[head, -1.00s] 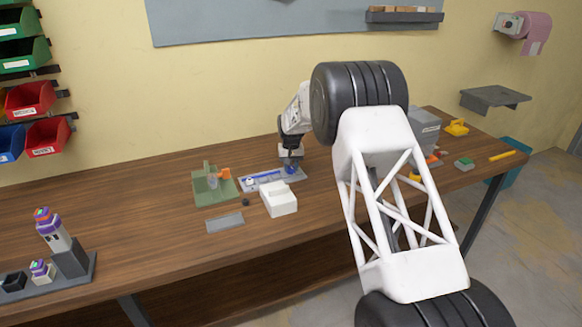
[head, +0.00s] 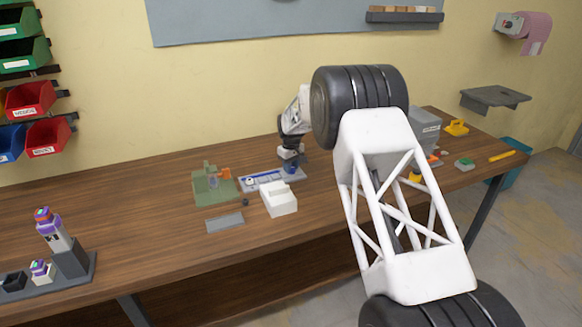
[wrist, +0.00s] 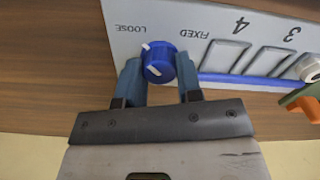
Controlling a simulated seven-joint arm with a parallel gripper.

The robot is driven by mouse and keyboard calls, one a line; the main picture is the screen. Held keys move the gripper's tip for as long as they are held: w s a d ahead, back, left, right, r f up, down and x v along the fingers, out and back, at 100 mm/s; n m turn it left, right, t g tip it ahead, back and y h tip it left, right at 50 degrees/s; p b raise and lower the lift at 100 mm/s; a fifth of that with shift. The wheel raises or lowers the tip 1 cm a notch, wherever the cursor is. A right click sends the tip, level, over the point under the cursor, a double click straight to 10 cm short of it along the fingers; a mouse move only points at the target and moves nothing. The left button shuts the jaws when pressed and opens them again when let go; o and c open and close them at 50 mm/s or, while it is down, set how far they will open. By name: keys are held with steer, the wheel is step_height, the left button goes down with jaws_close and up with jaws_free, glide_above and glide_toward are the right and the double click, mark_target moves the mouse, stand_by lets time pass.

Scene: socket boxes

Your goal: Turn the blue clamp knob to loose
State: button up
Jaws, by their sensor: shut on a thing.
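The blue clamp knob (wrist: 160,62) sits on a light grey panel (wrist: 185,15) marked LOOSE and FIXED, both upside down in the wrist view. Two white marks show on or beside the knob, on its side towards LOOSE. My gripper (wrist: 160,78) has one blue finger on each side of the knob and is shut on it. In the head view the panel (head: 246,184) lies on the bench, with my gripper (head: 291,168) at its right end. The knob is too small there to read its setting.
A blue strip (wrist: 240,78) and numbered slots lie along the panel. A white block (head: 279,200) stands in front of it, a green fixture (head: 205,191) to its left, and a grey plate (head: 225,222) lies near the front. The bench at left centre is clear.

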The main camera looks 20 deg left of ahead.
steer(key=o, duration=0.9)
steer(key=shift+o, duration=0.2)
steer(key=shift+r, duration=0.15)
steer(key=shift+r, duration=3.8)
